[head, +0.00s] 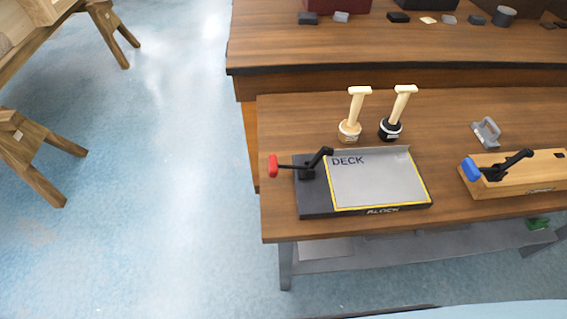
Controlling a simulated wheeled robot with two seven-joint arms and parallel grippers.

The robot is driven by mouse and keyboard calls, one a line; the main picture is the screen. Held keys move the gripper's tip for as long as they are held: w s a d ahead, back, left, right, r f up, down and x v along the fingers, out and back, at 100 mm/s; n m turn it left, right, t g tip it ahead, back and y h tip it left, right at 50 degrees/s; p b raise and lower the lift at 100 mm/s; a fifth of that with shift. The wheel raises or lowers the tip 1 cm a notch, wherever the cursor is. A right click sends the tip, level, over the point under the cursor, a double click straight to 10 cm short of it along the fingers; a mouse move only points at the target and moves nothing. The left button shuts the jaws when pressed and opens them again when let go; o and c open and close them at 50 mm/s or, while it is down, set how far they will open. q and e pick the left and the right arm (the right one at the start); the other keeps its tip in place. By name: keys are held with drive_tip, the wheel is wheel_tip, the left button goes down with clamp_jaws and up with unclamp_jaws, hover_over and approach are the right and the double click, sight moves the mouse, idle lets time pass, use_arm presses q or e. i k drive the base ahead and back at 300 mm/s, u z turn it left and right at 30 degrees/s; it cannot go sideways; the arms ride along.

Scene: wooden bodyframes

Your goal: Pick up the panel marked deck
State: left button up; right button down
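The grey panel marked DECK (378,182) lies flat on a dark base block (318,207) marked BLOCK, on the front wooden table (280,228). A yellow line runs along its front and right edges, and its back edge looks raised. A black toggle clamp (313,164) with a red handle (273,165) stands on the left end of the block, with its arm near the panel's upper left corner. I cannot tell whether the clamp presses on the panel. Neither of my grippers shows in the head view.
Two cream-handled stamps (349,128) (391,127) stand behind the panel. To the right are a wooden block with a blue-handled clamp (520,174) and a grey handled tool (486,132). A second table (330,45) with small items stands behind. Blue floor is clear at left, beside wooden trestles (35,165).

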sight(378, 175)
drive_tip(key=u, duration=2.75)
drive_tip(key=k, duration=2.05)
drive_tip(key=z, duration=1.1)
